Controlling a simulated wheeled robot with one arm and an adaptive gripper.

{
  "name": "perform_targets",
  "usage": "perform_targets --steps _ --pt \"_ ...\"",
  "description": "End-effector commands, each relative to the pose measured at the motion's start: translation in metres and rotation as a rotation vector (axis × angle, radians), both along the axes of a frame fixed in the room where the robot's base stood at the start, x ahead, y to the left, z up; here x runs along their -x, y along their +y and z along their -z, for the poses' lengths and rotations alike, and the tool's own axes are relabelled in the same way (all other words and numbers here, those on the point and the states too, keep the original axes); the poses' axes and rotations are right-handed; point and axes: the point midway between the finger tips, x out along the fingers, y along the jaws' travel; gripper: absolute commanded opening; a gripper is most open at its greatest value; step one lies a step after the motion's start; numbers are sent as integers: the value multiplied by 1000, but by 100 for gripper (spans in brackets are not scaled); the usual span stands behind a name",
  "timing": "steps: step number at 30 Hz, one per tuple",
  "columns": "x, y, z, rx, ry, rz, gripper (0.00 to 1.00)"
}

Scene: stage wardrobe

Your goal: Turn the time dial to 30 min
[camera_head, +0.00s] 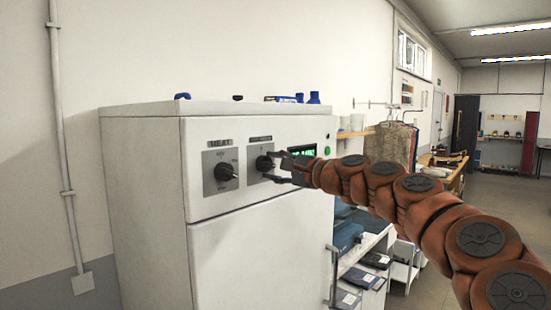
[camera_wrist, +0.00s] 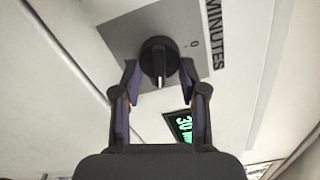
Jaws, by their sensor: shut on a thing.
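The time dial (camera_head: 265,163) is a black round knob on a grey plate, on the upper front of a white cabinet (camera_head: 262,255). In the wrist view the dial (camera_wrist: 158,58) sits between the fingers of my gripper (camera_wrist: 160,75), which is shut on it. In the head view my gripper (camera_head: 279,167) reaches the dial from the right. The plate beside the dial reads "MINUTES" and shows a "0" mark. A green-lit display (camera_wrist: 181,125) shows "30" and part of an "m", partly hidden by a finger. The display (camera_head: 303,151) is partly covered in the head view.
A second black dial (camera_head: 225,172), labelled HEAT, is to the left on the same front. Small blue things (camera_head: 313,98) stand on the cabinet top. A shelf trolley (camera_head: 360,262) with dark folded items stands to the right. Open floor lies at the far right.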

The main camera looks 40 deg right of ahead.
Motion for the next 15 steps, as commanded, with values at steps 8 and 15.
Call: perform_targets --steps 8,15 --pt "0 0 -1 -153 35 2 8" --pt "0 0 1 -216 50 1 8"
